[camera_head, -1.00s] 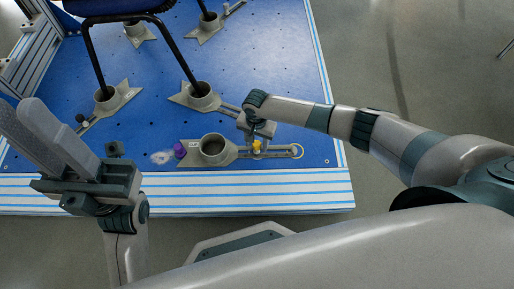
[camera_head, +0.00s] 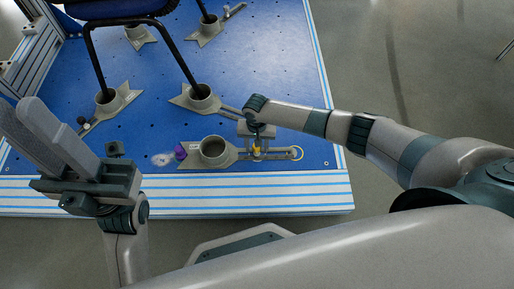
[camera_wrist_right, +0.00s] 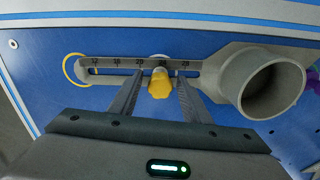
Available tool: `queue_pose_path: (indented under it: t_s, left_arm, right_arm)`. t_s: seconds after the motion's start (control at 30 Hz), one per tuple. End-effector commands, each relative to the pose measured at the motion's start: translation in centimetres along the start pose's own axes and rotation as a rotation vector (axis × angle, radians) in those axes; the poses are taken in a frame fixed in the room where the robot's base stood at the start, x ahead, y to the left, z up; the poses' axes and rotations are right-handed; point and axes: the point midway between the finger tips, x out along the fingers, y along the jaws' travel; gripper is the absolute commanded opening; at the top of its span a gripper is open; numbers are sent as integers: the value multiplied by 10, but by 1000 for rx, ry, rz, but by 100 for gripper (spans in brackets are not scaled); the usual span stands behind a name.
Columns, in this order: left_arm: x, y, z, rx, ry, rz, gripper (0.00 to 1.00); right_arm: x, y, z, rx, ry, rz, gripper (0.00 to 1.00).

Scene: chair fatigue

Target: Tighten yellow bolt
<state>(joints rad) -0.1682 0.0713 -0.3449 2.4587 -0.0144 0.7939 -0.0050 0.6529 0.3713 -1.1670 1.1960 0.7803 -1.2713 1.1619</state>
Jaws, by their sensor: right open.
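The yellow bolt (camera_head: 257,150) sits on the slotted bar of a grey clamp (camera_head: 213,150) near the front edge of the blue board. In the right wrist view the yellow bolt (camera_wrist_right: 160,84) stands at the slot, beside the number scale. My right gripper (camera_head: 257,148) is over the bolt. In the right wrist view its two fingers (camera_wrist_right: 160,90) are apart, one on each side of the bolt, with gaps visible. My left gripper (camera_head: 42,135) is raised at the left, its two fingers close together; any gap between them is unclear.
The blue board (camera_head: 130,60) has a white-and-blue striped front edge (camera_head: 250,190). Chair legs stand in grey cups, such as one (camera_head: 200,95) behind the bolt. A purple knob (camera_head: 181,152) is left of the front clamp. A yellow ring (camera_head: 297,153) lies at the bar's right end.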

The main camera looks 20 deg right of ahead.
Motion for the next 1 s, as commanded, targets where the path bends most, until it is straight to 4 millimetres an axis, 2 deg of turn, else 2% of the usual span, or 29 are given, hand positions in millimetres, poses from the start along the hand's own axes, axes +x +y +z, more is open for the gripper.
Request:
queue_pose_path:
  t_s: [0.47,0.83,1.0]
  left_arm:
    - [4,0,-2,-2,6,-1,22]
    - [10,0,-1,-1,3,-1,22]
    - [10,0,-1,0,2,0,22]
  right_arm:
    - [0,0,0,-68,0,0,44]
    - [0,0,0,-346,0,0,44]
    - [0,0,0,-406,0,0,44]
